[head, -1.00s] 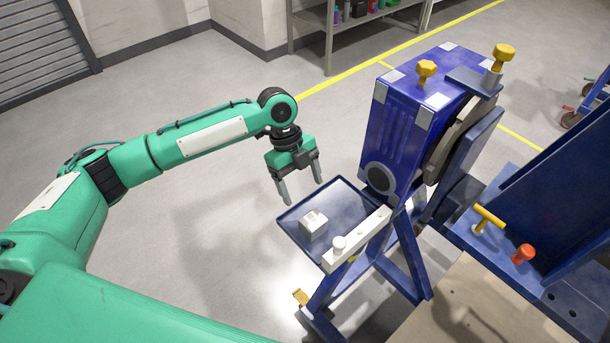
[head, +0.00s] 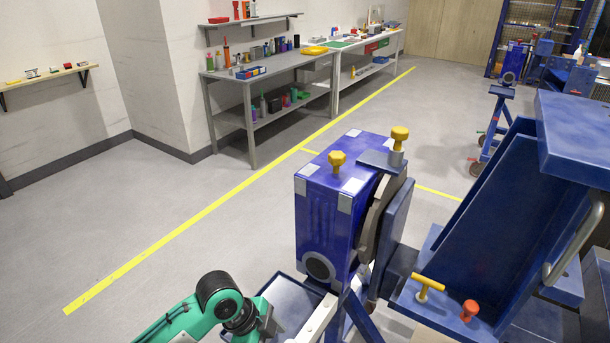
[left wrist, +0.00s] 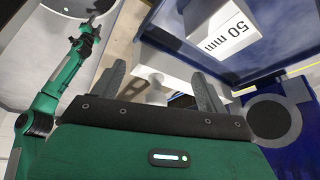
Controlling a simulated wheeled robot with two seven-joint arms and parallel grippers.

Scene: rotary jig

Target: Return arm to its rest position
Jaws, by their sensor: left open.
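My left gripper (left wrist: 160,85) is open, its two fingers apart with nothing gripped between them. In the head view my left arm (head: 190,318) comes in at the bottom, and its hand is mostly cut off beside the small blue tray (head: 285,290). In the left wrist view a white block (left wrist: 222,28) marked "50 mm" sits on the tray, beyond the fingers. The blue rotary jig (head: 325,215) stands just right of the tray, with yellow knobs on top. Another green arm, seemingly my right, shows at the left of the wrist view; its gripper (left wrist: 97,22) is too small to read.
A white bar (head: 318,318) runs along the tray's right edge. A blue bracket frame (head: 500,220) with a yellow T-handle (head: 428,285) and a red knob (head: 468,310) stands on the right. Grey workbenches (head: 250,80) line the back wall. The floor at left is clear.

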